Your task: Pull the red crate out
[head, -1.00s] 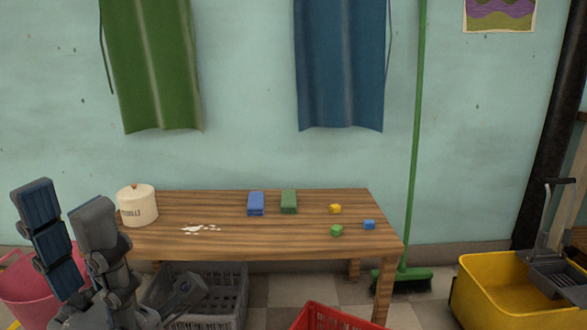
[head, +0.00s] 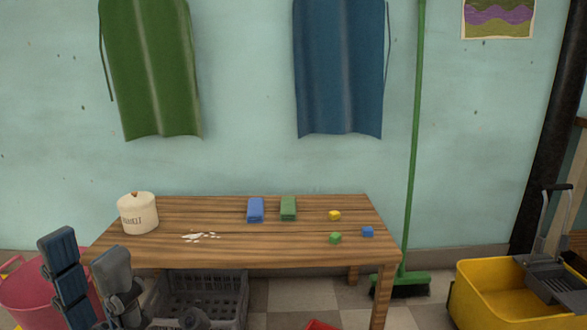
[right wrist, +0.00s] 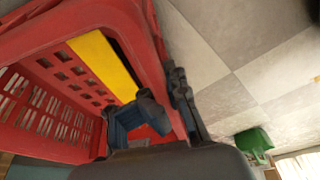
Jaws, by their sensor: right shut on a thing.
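The red crate (right wrist: 75,50) fills the left of the right wrist view, with slotted walls and a yellow panel on one side. My right gripper (right wrist: 163,100) is shut on the crate's rim, one finger on each side of the wall. In the head view only a small corner of the crate (head: 318,325) shows at the bottom edge; the rest is out of frame, as is my right gripper. My left gripper (head: 90,262) is in front of the table's left end, empty, its two fingers apart.
A wooden table (head: 290,245) holds a white canister (head: 138,214), blue and green blocks and small cubes. A grey crate (head: 215,295) is under it. A pink tub (head: 35,295) stands left; a green broom (head: 402,282) and yellow mop bucket (head: 495,300) stand right.

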